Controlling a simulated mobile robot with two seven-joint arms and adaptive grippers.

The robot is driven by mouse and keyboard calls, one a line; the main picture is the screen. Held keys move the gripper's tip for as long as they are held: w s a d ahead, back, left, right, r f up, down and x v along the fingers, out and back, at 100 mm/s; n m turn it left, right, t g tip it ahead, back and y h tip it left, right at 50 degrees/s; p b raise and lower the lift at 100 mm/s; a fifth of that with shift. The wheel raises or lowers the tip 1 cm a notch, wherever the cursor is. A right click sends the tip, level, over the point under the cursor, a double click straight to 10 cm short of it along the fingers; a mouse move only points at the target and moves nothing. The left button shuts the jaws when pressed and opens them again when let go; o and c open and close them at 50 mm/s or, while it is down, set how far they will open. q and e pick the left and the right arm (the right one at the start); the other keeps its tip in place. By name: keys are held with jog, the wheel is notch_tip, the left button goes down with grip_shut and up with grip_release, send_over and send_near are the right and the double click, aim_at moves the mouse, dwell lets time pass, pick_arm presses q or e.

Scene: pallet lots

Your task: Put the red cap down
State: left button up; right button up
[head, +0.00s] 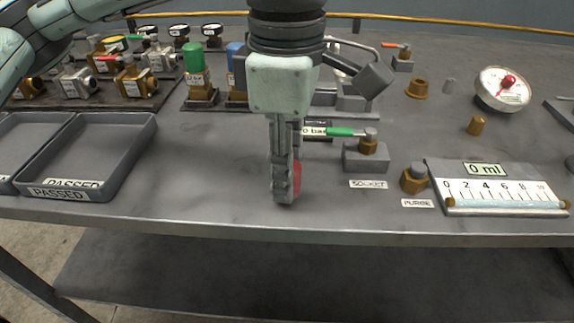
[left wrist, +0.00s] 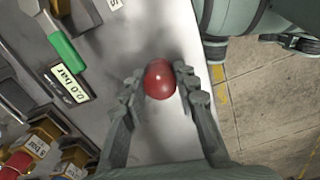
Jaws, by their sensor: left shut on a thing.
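The red cap (left wrist: 160,80) is between the fingers of my left gripper (left wrist: 157,88) in the left wrist view. In the head view my left gripper (head: 285,180) points down near the bench's front edge, and part of the red cap (head: 297,178) shows beside its fingertips. The gripper is shut on the cap. The cap is low over the grey bench top (head: 220,185); I cannot tell whether it touches it. My right gripper is not clearly in view.
The grey PASSED tray (head: 93,160) stands at left. A socket block (head: 365,158), a brass purge fitting (head: 414,178) and the 0 ml scale (head: 500,190) stand at right. Valves (head: 135,82) and a gauge (head: 503,90) are farther back. Bench left of the gripper is clear.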

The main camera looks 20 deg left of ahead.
pick_arm(q)
jog(key=o, duration=0.9)
jog(key=shift+o, duration=1.2)
pick_arm(e)
jog(key=shift+s+d+r, duration=0.2)
pick_arm(q)
jog(key=shift+r, duration=0.1)
jog(key=shift+r, duration=0.85)
notch_tip(320, 180, up, 10)
jog(key=shift+r+p, duration=0.2)
jog(key=shift+p, duration=0.15)
pick_arm(e)
jog(key=shift+w+a+f, duration=0.1)
jog(key=shift+a+f, duration=0.1)
jog(key=shift+f, duration=0.6)
